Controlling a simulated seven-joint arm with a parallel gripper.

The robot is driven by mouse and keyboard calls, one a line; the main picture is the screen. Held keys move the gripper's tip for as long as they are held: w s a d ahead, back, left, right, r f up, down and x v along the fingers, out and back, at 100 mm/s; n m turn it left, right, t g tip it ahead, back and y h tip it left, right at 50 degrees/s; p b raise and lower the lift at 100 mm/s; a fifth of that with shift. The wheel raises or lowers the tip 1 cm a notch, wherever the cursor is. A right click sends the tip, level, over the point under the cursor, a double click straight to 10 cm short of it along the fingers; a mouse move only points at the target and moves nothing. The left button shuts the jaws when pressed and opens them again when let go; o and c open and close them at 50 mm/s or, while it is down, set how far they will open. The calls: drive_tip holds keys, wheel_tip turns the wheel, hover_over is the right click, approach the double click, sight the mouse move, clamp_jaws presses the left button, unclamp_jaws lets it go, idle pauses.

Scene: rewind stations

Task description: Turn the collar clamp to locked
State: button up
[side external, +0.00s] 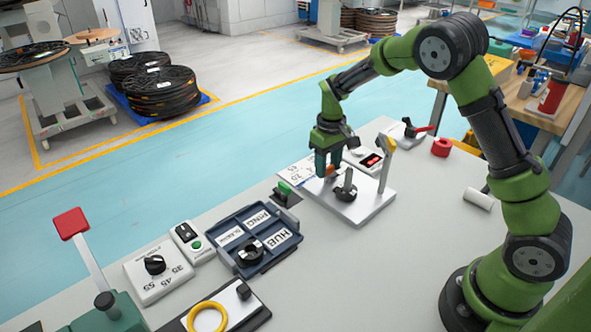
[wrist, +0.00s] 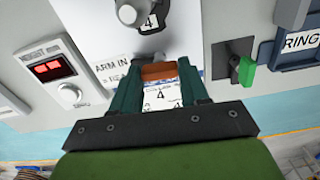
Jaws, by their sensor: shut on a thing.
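My gripper (side external: 327,168) is low over the far left part of a white plate (side external: 362,211), fingers pointing down. In the wrist view my gripper (wrist: 160,73) is shut on a brown-orange handle (wrist: 159,71), which spans between its green fingers. A grey post (side external: 348,181) on a round black base (side external: 345,193) stands on the plate just beside the gripper; its round top (wrist: 128,14) shows in the wrist view. A dark piece shows between this post and the handle. No label names the collar clamp, and I cannot read its locked mark.
A green-handled switch (side external: 285,188) and a blue tray (side external: 272,258) lie to the left. The bench at the plate's right front is clear.

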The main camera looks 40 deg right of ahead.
sight(328, 168)
drive_tip(key=m, duration=1.3)
drive_tip(key=shift+m, duration=2.2)
drive_tip(key=shift+r, duration=0.1)
drive_tip(key=o, duration=1.1)
drive_tip(key=shift+c, duration=0.2)
wheel_tip(328, 168, up, 17)
